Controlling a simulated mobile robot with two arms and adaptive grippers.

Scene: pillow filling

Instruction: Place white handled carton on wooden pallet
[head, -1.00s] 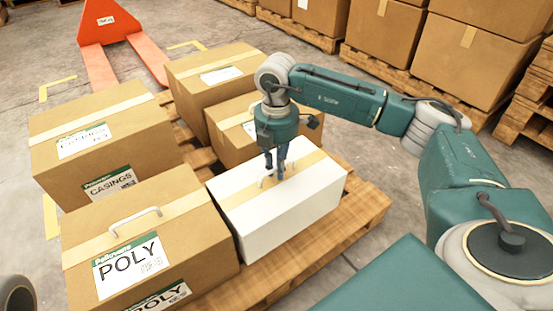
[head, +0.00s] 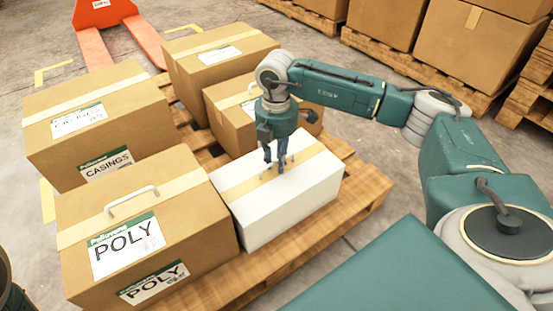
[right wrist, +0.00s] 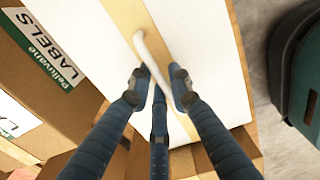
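The white handled carton (head: 293,206) stands upright on the wooden pallet (head: 356,205), next to the POLY box. A tan tape strip runs over its top. Its pale handle (right wrist: 153,58) shows in the right wrist view. My right gripper (head: 275,168) points down just over the middle of the carton's top. In the right wrist view its fingertips (right wrist: 160,88) are spread, with one end of the handle between them and a visible gap. My left gripper is not in view.
A POLY box (head: 190,215) with a handle, a CASINGS box (head: 125,135) and two more brown boxes, at the back (head: 210,85) and behind the carton (head: 228,125), share the pallet. An orange pallet jack (head: 95,12) stands at the back left. Bare floor lies right of the pallet.

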